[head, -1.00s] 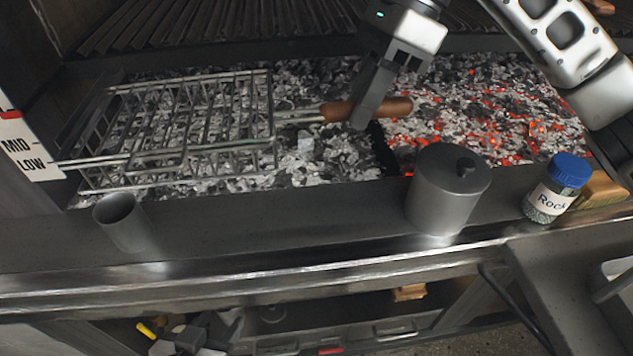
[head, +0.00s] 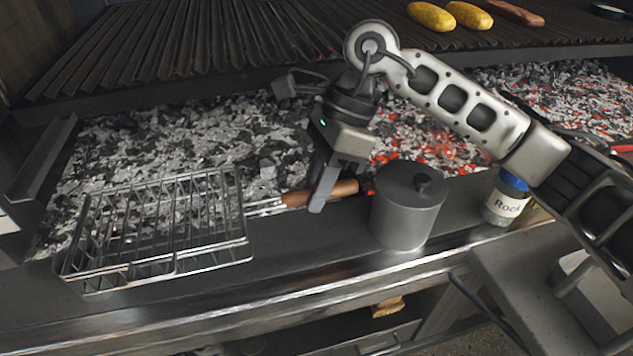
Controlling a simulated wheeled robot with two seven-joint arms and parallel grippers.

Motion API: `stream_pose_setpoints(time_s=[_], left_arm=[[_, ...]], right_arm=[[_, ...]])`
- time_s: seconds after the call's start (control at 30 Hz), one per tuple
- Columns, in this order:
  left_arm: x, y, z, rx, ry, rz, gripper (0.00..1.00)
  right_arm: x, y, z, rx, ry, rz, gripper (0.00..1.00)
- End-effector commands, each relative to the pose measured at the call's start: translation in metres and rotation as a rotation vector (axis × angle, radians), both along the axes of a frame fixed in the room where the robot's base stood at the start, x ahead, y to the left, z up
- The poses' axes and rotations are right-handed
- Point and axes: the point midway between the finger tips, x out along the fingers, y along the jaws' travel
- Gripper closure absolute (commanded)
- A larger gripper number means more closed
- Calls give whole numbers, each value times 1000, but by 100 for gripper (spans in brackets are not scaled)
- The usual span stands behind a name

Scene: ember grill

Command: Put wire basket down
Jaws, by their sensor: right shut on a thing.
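The wire basket (head: 160,232) is a flat silver wire cage with a brown wooden handle (head: 335,190). In the head view it lies at the left, overlapping the front of the coal bed and the dark front ledge (head: 300,250). I cannot tell whether it touches the ledge or hangs just above it. My right gripper (head: 320,190) is shut on the handle, with its fingers pointing down over it. The handle's right end is close behind a grey lidded pot. My left gripper is not in view.
The grey lidded pot (head: 405,210) stands on the ledge right of the gripper. A blue-capped jar (head: 505,200) is farther right. Glowing coals (head: 440,150) lie behind the pot. A ribbed grate (head: 220,45) spans the back, with yellow corn cobs (head: 430,16) and a sausage (head: 515,13).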

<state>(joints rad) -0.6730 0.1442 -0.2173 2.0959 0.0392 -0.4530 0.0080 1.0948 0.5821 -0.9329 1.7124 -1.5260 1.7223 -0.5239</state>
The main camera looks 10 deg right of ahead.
Motion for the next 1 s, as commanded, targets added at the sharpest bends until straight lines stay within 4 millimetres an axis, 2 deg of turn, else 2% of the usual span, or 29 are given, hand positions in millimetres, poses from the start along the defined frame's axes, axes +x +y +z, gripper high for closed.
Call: stream_pose_setpoints(time_s=[0.3, 0.33, 0.4, 0.73, 0.87, 0.9, 1.0], left_arm=[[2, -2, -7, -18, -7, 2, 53], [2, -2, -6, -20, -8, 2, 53], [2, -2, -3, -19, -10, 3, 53], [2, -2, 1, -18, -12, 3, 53], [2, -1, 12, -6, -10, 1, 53], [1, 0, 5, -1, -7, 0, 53], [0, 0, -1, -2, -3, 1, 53]], right_arm=[[0, 1, -9, 4, -2, 0, 100], [0, 0, -10, 0, 0, 0, 76], [0, 0, -9, 0, 0, -1, 57], [0, 0, -6, 0, 0, -1, 57], [0, 0, 7, 0, 1, 0, 57], [2, -3, 8, 0, -2, -2, 57], [7, -12, 27, 0, -5, -3, 57]])
